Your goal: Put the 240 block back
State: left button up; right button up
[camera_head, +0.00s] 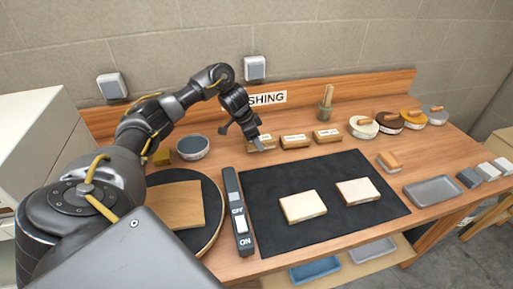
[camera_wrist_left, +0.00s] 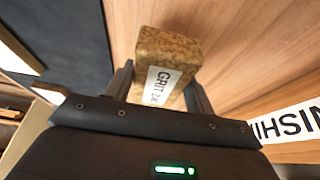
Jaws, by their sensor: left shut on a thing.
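A cork-brown block (camera_wrist_left: 165,45) with a white label reading "GRIT" and a number I cannot read clearly sits between the two fingers of my left gripper (camera_wrist_left: 162,84) in the left wrist view. In the head view my left gripper (camera_head: 257,141) points down at the left end of the row of labelled blocks at the back of the bench. The block there (camera_head: 268,140) is partly hidden by the gripper. I cannot tell whether it touches the bench. Two more labelled blocks, the middle one (camera_head: 295,141) and the right one (camera_head: 327,136), stand beside it.
A black mat (camera_head: 265,215) holds two pale wood pieces (camera_head: 302,207) (camera_head: 357,191). A switch bar (camera_head: 237,212) and a round disc with a board (camera_head: 180,205) lie left. A blue-grey bowl (camera_head: 193,147), round pads (camera_head: 363,126) and a grey tray (camera_head: 433,191) stand around.

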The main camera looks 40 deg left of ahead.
pick_arm(q)
jog(key=shift+w+a+f, duration=0.1)
jog(key=shift+w+f, duration=0.05)
jog(key=shift+f, duration=0.25)
notch_tip(320, 180, down, 3)
jog(key=shift+r, duration=0.1)
jog(key=o, duration=0.9)
jog(key=shift+f, duration=0.2)
